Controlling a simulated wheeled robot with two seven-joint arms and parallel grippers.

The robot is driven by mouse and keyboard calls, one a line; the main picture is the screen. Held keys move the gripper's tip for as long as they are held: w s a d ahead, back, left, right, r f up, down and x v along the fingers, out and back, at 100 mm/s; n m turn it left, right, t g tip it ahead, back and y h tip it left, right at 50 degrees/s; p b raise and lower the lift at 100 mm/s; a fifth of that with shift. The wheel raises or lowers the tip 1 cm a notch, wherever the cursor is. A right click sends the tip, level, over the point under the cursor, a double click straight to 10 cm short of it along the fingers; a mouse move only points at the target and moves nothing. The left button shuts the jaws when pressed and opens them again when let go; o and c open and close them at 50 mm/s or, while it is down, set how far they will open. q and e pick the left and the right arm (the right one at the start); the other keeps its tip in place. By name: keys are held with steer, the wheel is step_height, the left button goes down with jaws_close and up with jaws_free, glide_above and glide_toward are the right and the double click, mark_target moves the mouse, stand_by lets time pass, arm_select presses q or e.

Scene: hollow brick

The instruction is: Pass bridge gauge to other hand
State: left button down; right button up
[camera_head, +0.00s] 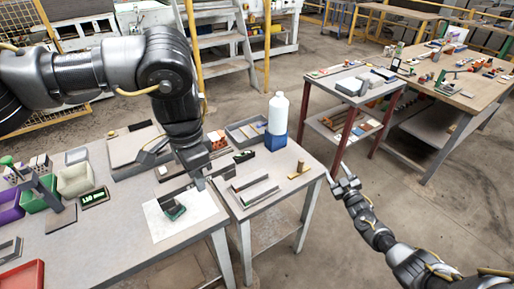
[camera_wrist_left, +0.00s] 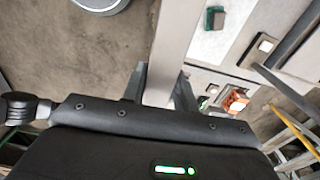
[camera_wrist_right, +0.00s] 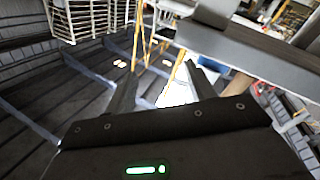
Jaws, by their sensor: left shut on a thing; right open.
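My left gripper (camera_wrist_left: 158,88) is shut on a long light-grey bar, which I take to be the bridge gauge (camera_wrist_left: 174,45). In the left wrist view the bar runs from between the fingers to the top edge, so its far end is out of frame. In the head view my left gripper (camera_head: 196,166) is above the near worktable, and the gauge is hard to make out there. My right gripper (camera_head: 345,186) is open and empty, beyond the table's right edge and apart from the left one. It also shows in the right wrist view (camera_wrist_right: 160,82), its fingers spread.
The worktable (camera_head: 110,235) carries a white sheet with a dark green block (camera_head: 173,209), bins and trays. A white bottle (camera_head: 278,115) stands in a blue holder near the back right. A red-legged cart (camera_head: 340,152) stands behind. Floor on the right is clear.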

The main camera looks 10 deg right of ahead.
steer(key=w+a+r+n+y, duration=0.5)
steer(key=w+a+r+y, duration=0.25)
steer(key=r, duration=0.55)
steer(key=a+r+n+g+y, duration=0.3)
steer(key=a+y, duration=0.1)
steer(key=a, duration=0.4)
steer(key=a+r+n+g+y, duration=0.2)
steer(key=a+r+n+y, duration=0.15)
steer(key=a, duration=0.35)
steer(key=n+g+y, duration=0.2)
steer(key=n+g, duration=0.4)
steer(key=g, duration=1.4)
glide_toward(214, 166)
steer(key=shift+m, duration=0.25)
steer(key=x, duration=1)
steer(key=shift+f, duration=0.25)
steer(key=shift+c, duration=0.2)
